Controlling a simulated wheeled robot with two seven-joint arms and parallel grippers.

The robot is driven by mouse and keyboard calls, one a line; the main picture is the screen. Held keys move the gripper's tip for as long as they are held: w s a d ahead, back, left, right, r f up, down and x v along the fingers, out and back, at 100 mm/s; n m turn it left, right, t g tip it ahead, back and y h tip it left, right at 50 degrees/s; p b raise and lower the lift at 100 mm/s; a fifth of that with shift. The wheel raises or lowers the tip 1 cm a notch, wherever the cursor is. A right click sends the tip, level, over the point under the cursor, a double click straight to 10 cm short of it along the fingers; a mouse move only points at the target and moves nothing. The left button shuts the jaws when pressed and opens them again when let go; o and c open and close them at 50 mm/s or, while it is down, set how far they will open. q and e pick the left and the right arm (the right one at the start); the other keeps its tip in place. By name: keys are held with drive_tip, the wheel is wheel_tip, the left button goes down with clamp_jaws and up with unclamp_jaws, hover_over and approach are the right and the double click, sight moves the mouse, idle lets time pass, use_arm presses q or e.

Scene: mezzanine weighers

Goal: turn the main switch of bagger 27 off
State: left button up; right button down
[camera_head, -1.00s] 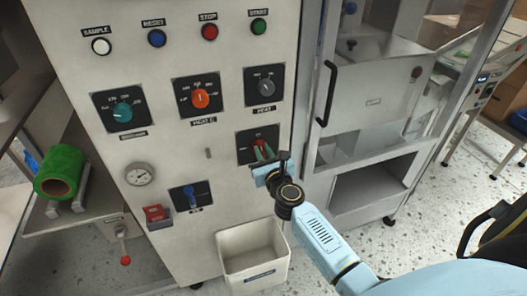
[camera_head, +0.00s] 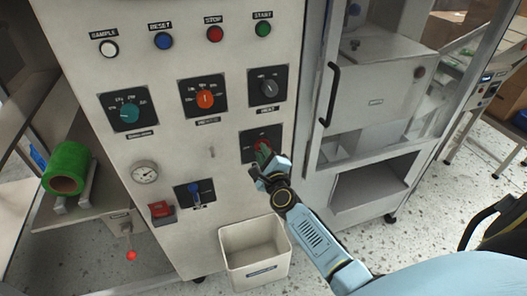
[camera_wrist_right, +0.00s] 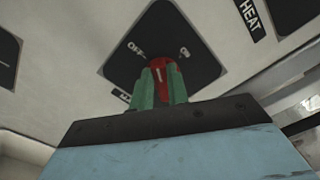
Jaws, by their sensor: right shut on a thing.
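The main switch is a red knob on a black square plate (camera_head: 249,139) low on the right of the cabinet's panel. In the right wrist view the red knob (camera_wrist_right: 159,68) sits below the OFF and ON marks on its plate (camera_wrist_right: 165,32). My right gripper (camera_head: 265,155) is shut on the knob, with its green fingers on either side of it, as the right wrist view also shows (camera_wrist_right: 160,86). The fingers hide part of the knob, and I cannot tell for sure which mark it points to. My left gripper is not in view.
Above are a teal dial (camera_head: 127,113), an orange dial (camera_head: 205,99) and a grey heat dial (camera_head: 269,86). A blue-handled switch (camera_head: 195,190) and a red button box (camera_head: 161,210) sit lower left. A white bin (camera_head: 254,258) stands below; a glazed door with a black handle (camera_head: 331,94) is right.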

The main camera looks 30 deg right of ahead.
drive_tip(key=n, duration=0.4)
drive_tip(key=n+p, duration=0.1)
drive_tip(key=n, duration=0.1)
drive_tip(key=shift+a+f, duration=0.1)
drive_tip(key=shift+f, duration=0.3)
drive_tip(key=shift+n, duration=0.4)
drive_tip(key=c, duration=1.4)
unclamp_jaws()
drive_tip(key=shift+o, duration=0.2)
drive_tip(key=v, duration=1.3)
drive_tip(key=shift+s+p, duration=0.2)
drive_tip(key=shift+p, duration=0.1)
drive_tip(key=shift+f, duration=0.1)
